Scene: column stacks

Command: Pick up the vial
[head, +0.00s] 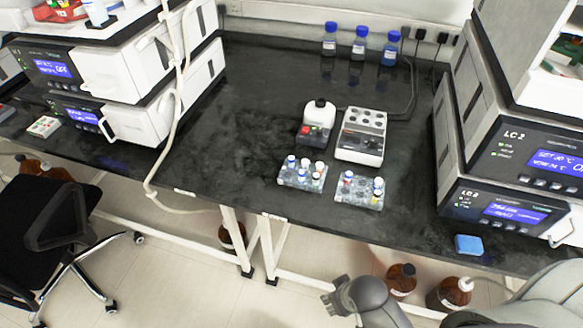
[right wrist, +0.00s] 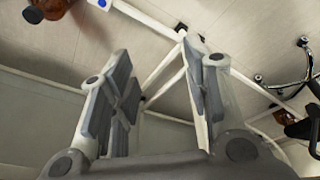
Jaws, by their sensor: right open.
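Several small vials (head: 305,167) with blue or white caps stand upright in a clear rack (head: 289,184) on the black bench. A second clear rack (head: 358,199) to its right holds a vial (head: 348,178) at its left side and more vials (head: 378,188) at its right side. I cannot tell which vial is meant. My right gripper (head: 333,299) is below the bench's front edge in the head view, well apart from both racks. In the right wrist view it (right wrist: 158,62) is open and empty, over the floor. My left gripper is not in view.
Behind the racks are a white device (head: 358,148) and a smaller device with a bottle (head: 318,118). Blue-capped bottles (head: 359,43) stand at the back. A blue sponge (head: 468,245) lies near the front edge. Stacked LC instruments (head: 510,150) bound the right side. The bench's left-centre is clear.

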